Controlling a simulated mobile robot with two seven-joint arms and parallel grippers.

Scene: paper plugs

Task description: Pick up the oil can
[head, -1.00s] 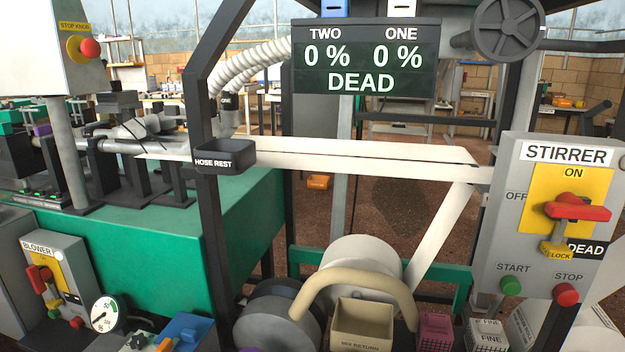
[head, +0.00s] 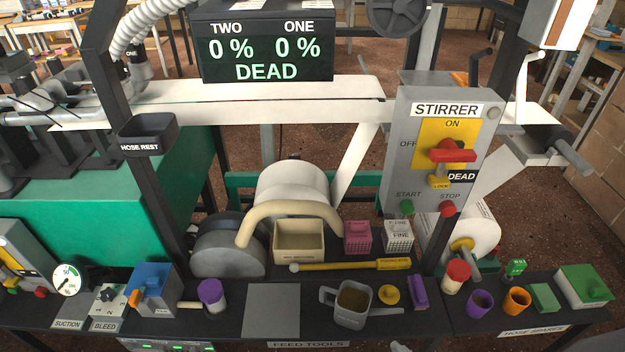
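No label that I can read says oil can. A cream container with a red lid (head: 456,276) stands further right on the shelf. No gripper of mine is clearly in view. A small pale part at the bottom edge is too cut off to tell.
The dark shelf (head: 230,331) also holds a purple-topped jar (head: 212,296), a flat grey plate (head: 271,310), a yellow knob (head: 389,295), a purple cup (head: 480,304) and an orange cup (head: 516,301). A yellow-handled rod (head: 350,265) lies behind the vessel. The stirrer box (head: 440,150) rises behind.

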